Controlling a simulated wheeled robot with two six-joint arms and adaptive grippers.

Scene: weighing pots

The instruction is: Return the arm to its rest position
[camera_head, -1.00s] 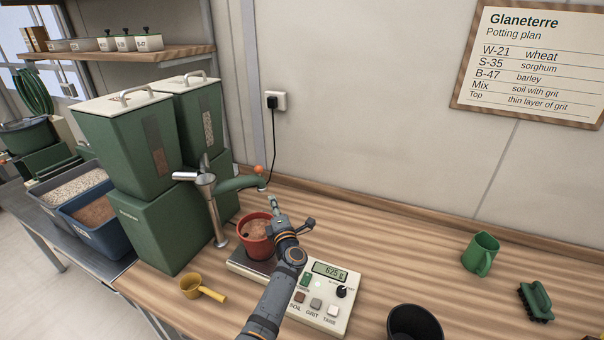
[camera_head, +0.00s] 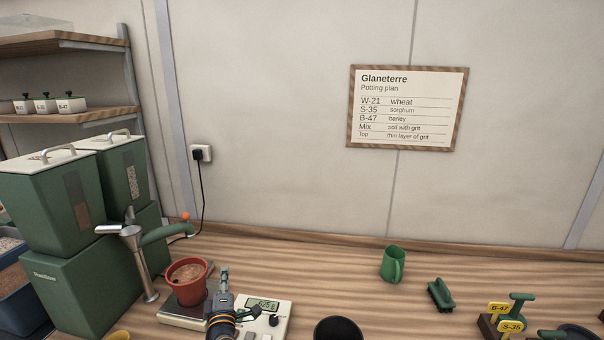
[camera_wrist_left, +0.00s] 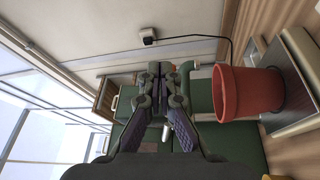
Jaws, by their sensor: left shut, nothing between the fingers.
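My left gripper (camera_head: 224,275) is shut and empty, in front of the scale and just right of the pot in the head view. In the left wrist view the gripper (camera_wrist_left: 160,72) shows with its fingers together and nothing between them. A terracotta pot (camera_head: 187,284) with brown fill stands upright on the plate of the scale (camera_head: 284,316). The pot also shows in the left wrist view (camera_wrist_left: 248,95), apart from the fingers. My arm partly covers the scale's front and buttons. My right gripper is in neither view.
Green dispenser bins (camera_head: 48,205) and a metal spout (camera_head: 140,262) stand left of the scale. The bench behind the scale is mostly clear.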

